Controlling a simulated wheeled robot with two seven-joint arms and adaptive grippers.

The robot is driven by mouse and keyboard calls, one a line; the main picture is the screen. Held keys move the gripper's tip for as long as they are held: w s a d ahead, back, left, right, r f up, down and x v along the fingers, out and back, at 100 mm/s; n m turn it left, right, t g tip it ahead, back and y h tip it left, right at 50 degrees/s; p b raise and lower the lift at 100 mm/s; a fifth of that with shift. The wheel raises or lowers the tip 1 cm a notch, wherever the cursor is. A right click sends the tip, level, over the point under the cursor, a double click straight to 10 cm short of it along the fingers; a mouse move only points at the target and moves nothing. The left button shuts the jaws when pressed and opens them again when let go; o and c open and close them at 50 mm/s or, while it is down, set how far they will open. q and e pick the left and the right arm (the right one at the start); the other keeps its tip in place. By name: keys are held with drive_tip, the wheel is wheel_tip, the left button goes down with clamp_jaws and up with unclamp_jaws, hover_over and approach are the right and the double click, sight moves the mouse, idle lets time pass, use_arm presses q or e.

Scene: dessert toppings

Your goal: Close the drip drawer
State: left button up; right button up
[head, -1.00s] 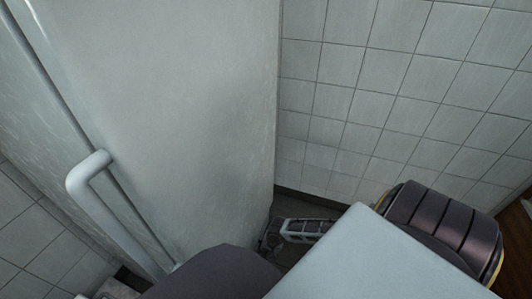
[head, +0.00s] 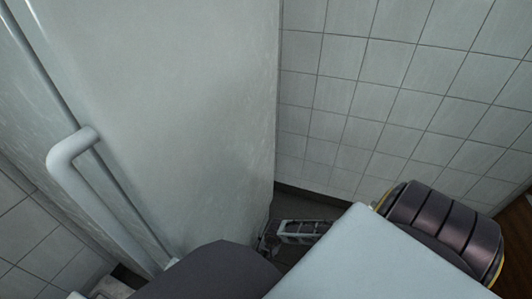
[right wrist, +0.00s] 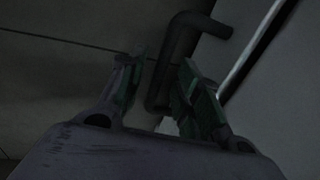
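No drip drawer can be made out for sure in either view. No contact is clear. My left gripper cannot be made out.
The tall pale cabinet (head: 190,110) fills the left of the head view, with a long white handle (head: 70,160) on its front. A tiled wall (head: 400,100) stands at the right. A dark narrow floor strip (head: 305,205) lies between them.

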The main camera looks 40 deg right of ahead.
use_arm(q)
drive_tip(key=shift+w+r, duration=0.1)
use_arm(e)
drive_tip(key=shift+c, duration=0.9)
clamp_jaws()
drive_tip(key=shift+w+r, duration=0.1)
